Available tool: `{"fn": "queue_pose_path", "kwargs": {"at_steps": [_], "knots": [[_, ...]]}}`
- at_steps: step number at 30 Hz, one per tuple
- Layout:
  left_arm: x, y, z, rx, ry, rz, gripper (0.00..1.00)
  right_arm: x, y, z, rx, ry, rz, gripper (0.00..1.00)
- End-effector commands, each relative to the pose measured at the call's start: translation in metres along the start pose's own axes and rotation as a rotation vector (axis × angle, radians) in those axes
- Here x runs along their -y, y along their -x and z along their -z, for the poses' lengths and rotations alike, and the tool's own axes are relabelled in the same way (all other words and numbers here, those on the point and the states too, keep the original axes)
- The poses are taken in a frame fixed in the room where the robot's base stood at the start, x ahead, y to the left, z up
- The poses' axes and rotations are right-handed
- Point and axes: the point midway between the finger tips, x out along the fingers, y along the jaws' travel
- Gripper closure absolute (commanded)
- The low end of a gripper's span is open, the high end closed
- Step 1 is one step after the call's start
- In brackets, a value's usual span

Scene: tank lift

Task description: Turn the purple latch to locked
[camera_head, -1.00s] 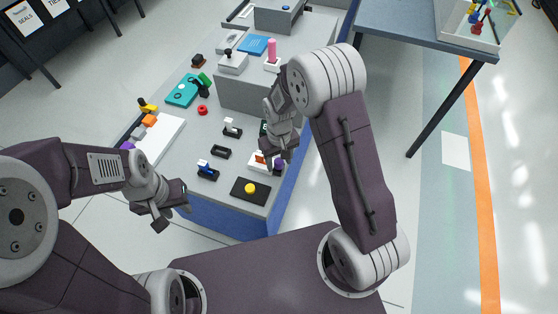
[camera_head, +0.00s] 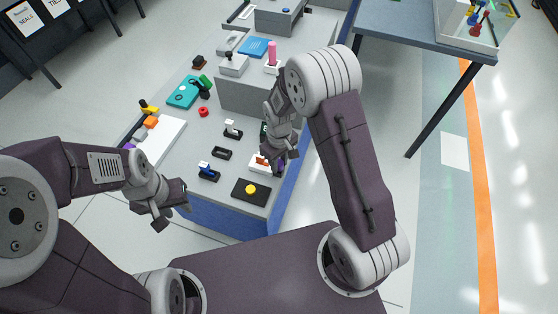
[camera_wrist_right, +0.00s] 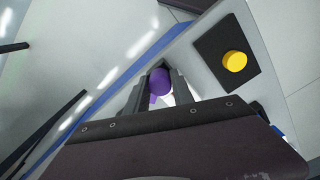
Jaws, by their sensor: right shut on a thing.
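The purple latch (camera_wrist_right: 160,84) shows between the two fingers of my right gripper (camera_wrist_right: 158,90) in the right wrist view. My right gripper is shut on it. In the head view the latch (camera_head: 281,164) is mostly hidden by the right gripper (camera_head: 278,160), at the right edge of the grey bench. Its lock marks cannot be made out. My left gripper (camera_head: 166,207) is open and empty, off the front left corner of the bench and away from the latch.
A black plate with a yellow button (camera_head: 250,189) lies just in front of the latch. Blue (camera_head: 208,170) and white (camera_head: 232,129) switches stand to its left. A tall grey block (camera_head: 245,97) rises behind.

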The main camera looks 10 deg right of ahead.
Motion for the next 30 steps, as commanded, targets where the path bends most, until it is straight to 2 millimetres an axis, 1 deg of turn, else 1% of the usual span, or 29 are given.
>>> {"fn": "queue_pose_path", "kwargs": {"at_steps": [1, 9, 30], "knots": [[0.000, 0.004, 0.001, 0.000, 0.000, 0.000, 0.64, 0.000, 0.003, 0.000, 0.000, 0.041, 0.000, 1.00], [0.000, 0.014, 0.001, 0.000, 0.000, 0.000, 0.64, 0.000, 0.002, 0.000, 0.000, 0.298, 0.000, 1.00], [-0.001, 0.032, 0.003, 0.000, 0.000, 0.000, 0.64, 0.000, 0.002, 0.001, -0.001, 0.952, -0.001, 1.00]]}}
